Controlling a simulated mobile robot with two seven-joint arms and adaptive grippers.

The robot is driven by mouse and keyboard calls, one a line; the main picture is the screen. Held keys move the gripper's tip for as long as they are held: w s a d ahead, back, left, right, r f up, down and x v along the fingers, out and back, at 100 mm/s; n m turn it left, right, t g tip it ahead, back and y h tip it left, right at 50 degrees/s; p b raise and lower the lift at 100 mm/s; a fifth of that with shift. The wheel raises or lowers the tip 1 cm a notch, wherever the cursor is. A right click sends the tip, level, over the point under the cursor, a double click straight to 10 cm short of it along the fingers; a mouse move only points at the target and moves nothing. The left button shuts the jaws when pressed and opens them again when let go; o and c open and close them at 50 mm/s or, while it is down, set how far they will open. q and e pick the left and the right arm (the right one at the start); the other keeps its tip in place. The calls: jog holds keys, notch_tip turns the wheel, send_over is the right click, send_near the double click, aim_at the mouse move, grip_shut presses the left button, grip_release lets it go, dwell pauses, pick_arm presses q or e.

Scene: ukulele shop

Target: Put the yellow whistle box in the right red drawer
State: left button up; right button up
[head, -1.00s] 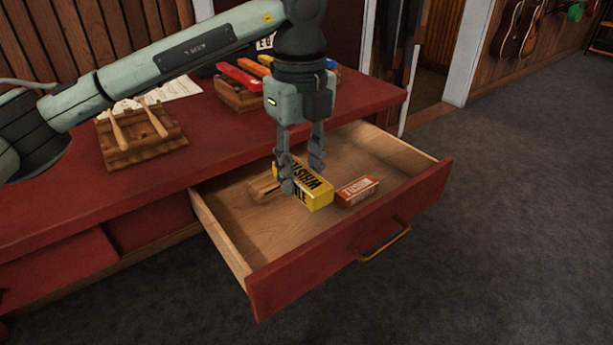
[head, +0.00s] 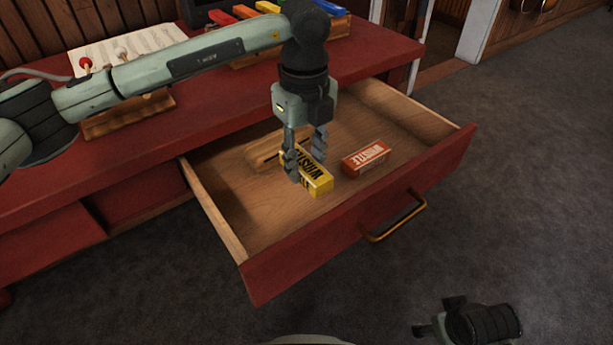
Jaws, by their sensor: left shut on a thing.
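The yellow whistle box (head: 317,181) is held in my left gripper (head: 305,165), whose fingers are shut on it from either side. The box is inside the open red drawer (head: 365,220), low over its wooden floor. I cannot tell whether it touches the floor. The fingers hide part of the box. The drawer is pulled well out from the red counter (head: 230,110) and has a brass handle (head: 398,218).
A red whistle box (head: 366,157) lies in the drawer, right of the yellow one. A wooden piece (head: 268,155) lies behind the gripper. The drawer's front left and far right floor are clear. A wooden rack (head: 128,113) and sheet music (head: 125,48) are on the counter.

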aim_at(305, 197)
pick_arm(q)
jog(key=shift+f, duration=3.15)
jog(key=shift+f, duration=0.1)
jog(key=o, duration=0.9)
jog(key=shift+o, duration=0.2)
notch_tip(305, 197, up, 12)
jog(key=shift+r, duration=0.15)
